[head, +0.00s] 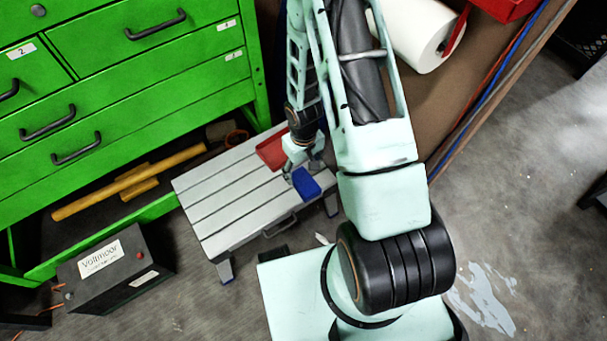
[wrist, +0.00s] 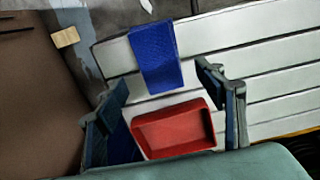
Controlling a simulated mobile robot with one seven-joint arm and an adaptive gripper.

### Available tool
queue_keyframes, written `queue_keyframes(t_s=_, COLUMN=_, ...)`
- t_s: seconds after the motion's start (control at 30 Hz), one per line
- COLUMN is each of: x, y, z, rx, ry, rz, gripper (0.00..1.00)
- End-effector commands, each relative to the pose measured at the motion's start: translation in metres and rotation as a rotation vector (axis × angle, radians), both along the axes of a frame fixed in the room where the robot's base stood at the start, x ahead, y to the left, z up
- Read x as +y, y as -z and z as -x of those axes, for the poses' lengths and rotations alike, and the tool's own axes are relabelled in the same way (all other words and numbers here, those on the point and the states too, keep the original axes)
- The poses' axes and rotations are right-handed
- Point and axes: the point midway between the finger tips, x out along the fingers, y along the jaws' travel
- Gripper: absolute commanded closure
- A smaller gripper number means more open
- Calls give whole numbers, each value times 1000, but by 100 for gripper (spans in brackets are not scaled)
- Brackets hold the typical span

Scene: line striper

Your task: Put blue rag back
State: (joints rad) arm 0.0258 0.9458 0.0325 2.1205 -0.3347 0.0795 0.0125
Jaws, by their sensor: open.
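The blue rag (head: 306,183) lies on the slatted white bench (head: 222,211), at its right end near the edge. My gripper (wrist: 162,76) is open and empty, pointing down over the bench. The tray appears between its fingers, and the rag lies mostly beyond the fingertips. In the head view my arm partly hides the gripper.
A green drawer cabinet (head: 130,90) stands behind the bench at left. A black box labelled Voltmoor (head: 115,268) is on the floor at lower left. A white paper roll (head: 418,32) and a red box (head: 505,8) are at upper right.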

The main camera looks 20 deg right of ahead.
Motion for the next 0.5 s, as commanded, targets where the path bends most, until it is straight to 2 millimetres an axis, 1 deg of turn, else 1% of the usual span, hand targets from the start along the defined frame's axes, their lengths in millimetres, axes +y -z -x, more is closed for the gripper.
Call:
queue_keyframes(t_s=0.03, x=0, y=-16, z=-1, rx=-3, ry=2, rz=0, gripper=36)
queue_keyframes(t_s=0.2, x=0, y=-45, z=0, rx=-2, ry=0, rz=-1, gripper=36)
queue_keyframes(t_s=0.33, x=0, y=-58, z=0, rx=-1, ry=0, rz=0, gripper=36)
queue_keyframes(t_s=0.5, x=0, y=-63, z=1, rx=1, ry=0, rz=0, gripper=36)
